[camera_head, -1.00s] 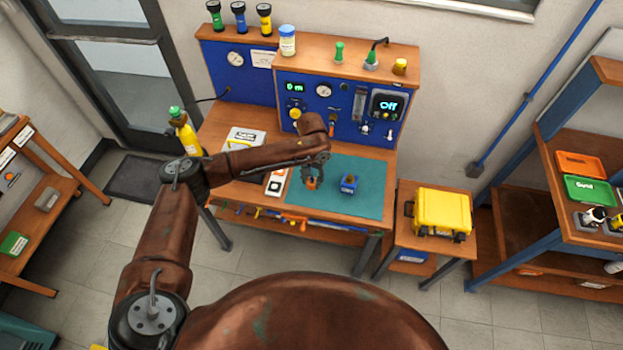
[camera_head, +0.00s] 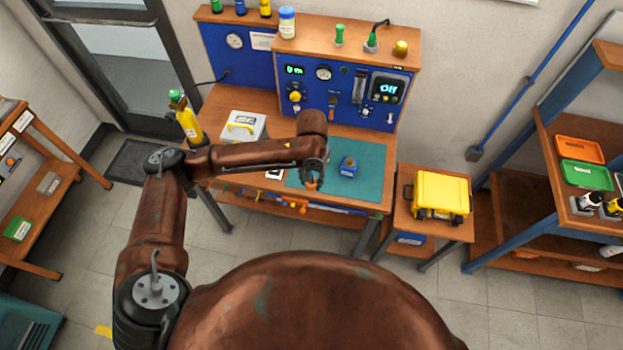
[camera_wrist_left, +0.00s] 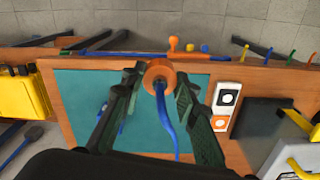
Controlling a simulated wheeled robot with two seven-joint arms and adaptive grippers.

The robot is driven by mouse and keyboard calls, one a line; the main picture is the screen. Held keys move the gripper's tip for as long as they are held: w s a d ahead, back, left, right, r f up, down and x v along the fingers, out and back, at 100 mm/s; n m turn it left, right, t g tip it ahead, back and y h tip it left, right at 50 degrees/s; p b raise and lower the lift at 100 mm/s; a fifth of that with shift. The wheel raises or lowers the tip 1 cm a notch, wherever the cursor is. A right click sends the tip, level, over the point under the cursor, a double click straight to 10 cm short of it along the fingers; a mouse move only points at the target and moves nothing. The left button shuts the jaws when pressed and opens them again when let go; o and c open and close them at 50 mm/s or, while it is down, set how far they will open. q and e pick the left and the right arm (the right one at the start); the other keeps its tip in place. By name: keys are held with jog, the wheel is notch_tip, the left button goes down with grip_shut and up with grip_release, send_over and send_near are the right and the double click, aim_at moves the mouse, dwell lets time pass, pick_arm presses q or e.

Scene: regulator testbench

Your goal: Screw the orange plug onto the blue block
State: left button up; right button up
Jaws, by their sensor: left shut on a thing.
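My left gripper (camera_head: 313,183) is shut on the orange plug (camera_wrist_left: 159,74), which sits between its fingertips in the left wrist view. A blue line shows through and below the plug there. In the head view, the plug is a small orange patch at the fingertips, over the front left of the green mat (camera_head: 374,180). The blue block (camera_head: 348,167) stands on the mat to the right of the gripper, apart from it. In the left wrist view the block is mostly hidden behind a finger. My right gripper is in neither view.
A blue test panel (camera_head: 340,93) stands at the back of the bench. A white case with a yellow handle (camera_head: 243,127) is on the bench's left. A yellow toolbox (camera_head: 440,194) stands on a side table at the right. The mat around the block is clear.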

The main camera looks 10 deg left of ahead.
pick_arm(q)
jog(key=a+f+n+b, duration=0.2)
jog(key=a+f+b, duration=0.4)
jog(key=a+b, duration=0.4)
jog(key=b, duration=0.4)
jog(key=shift+w+f+n+g, duration=0.2)
jog(key=shift+w+n+g, duration=0.1)
jog(key=shift+w, duration=0.1)
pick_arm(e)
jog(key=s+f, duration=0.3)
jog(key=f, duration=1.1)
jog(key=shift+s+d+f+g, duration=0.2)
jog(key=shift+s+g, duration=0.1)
pick_arm(q)
jog(key=s+d, duration=0.9)
jog(key=d, duration=0.5)
jog(key=shift+s+f, duration=0.15)
jog(key=shift+s, duration=0.2)
